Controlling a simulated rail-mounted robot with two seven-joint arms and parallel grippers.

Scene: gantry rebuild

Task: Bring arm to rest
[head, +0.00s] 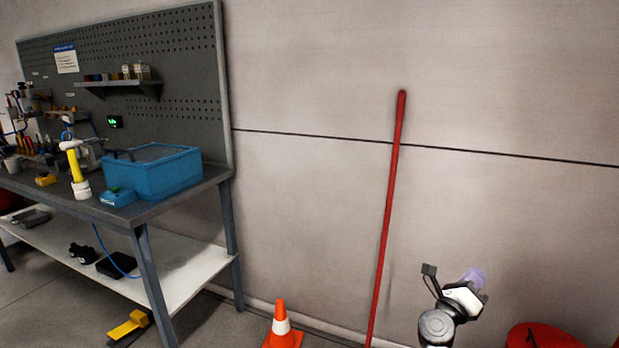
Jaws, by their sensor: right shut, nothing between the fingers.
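My right arm comes up from the bottom edge of the head view, right of centre. My right gripper (474,287) is at its end, in front of the bare wall, with its fingers shut and nothing held between them. It is right of the red pole and apart from the workbench. My left gripper is not in the head view.
A workbench (150,212) with a blue bin (165,178) stands at the left under a pegboard (190,50). A red pole (388,220) leans on the wall. An orange cone (281,325) and a red round object (540,337) are on the floor.

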